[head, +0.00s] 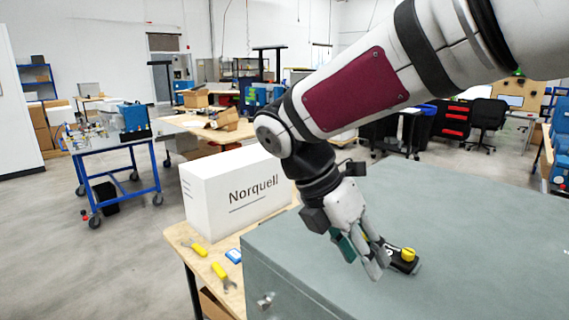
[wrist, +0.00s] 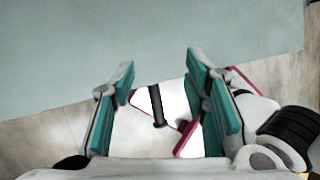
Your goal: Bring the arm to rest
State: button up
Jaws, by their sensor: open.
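My gripper (head: 362,266) hangs from my arm, pointing down over the left part of the grey cabinet top (head: 470,235) in the head view. Its jaws are open. In the wrist view, the teal finger pads (wrist: 160,88) stand apart with no object held between them. A small black part with a yellow knob (head: 408,254) sits on the cabinet top, just right of the fingers. The fingers hide its left end, and I cannot tell whether they touch it. In the wrist view, the plain grey top (wrist: 150,35) lies beyond the fingers.
A white Norquell box (head: 235,190) stands on a wooden bench (head: 178,236) left of the cabinet, near my wrist. Yellow-handled tools (head: 220,273) and a small blue item (head: 234,256) lie in front of it. The cabinet top to the right is clear.

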jog(key=s+d+r+m+t+y, duration=0.1)
jog(key=s+d+m+t+y, duration=0.1)
jog(key=s+m, duration=0.5)
jog(key=s+d+m+t+y, duration=0.3)
jog(key=s+d+m, duration=0.2)
jog(key=m, duration=1.3)
jog(key=shift+s+r+m+y, duration=0.3)
jog(key=shift+s+r+y, duration=0.1)
jog(key=shift+s, duration=0.55)
jog(key=shift+d, duration=0.15)
